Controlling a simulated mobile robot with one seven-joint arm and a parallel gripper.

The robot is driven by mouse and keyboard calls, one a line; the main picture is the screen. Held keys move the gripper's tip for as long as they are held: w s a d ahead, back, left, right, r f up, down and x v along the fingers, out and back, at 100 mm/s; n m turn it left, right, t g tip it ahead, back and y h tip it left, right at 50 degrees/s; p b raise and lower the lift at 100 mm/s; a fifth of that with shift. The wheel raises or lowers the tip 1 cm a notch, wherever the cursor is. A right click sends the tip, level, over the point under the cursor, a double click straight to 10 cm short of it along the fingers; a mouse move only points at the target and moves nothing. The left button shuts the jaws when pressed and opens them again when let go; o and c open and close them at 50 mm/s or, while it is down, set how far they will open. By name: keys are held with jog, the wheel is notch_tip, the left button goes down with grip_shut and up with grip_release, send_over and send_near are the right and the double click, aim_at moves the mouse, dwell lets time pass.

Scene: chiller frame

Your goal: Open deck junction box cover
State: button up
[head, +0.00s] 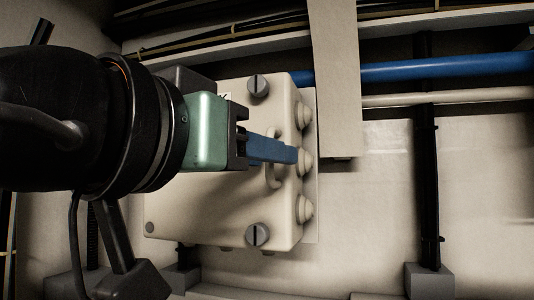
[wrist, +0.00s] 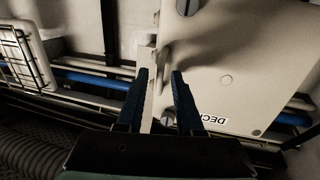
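The cream deck junction box (head: 215,205) is mounted on the wall panel, with its cover facing me. A cream loop handle (head: 273,178) stands on the cover's right side. Slotted grey screws sit at the cover's upper (head: 258,86) and lower (head: 257,235) right. My gripper (head: 296,155) reaches in from the left, and its blue fingers overlap the handle's middle. In the wrist view my gripper (wrist: 160,74) is open, fingers apart. The cover (wrist: 235,75) shows part of a "DECK" label there. The handle (wrist: 166,58) lies just beyond the fingertips; contact is unclear. The cover looks closed.
Round cable glands (head: 304,162) stick out of the box's right side. A cream vertical plate (head: 335,80) hangs just right of the box. A blue pipe (head: 430,67) and a black upright (head: 428,180) lie farther right.

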grip_shut()
dwell(1.2)
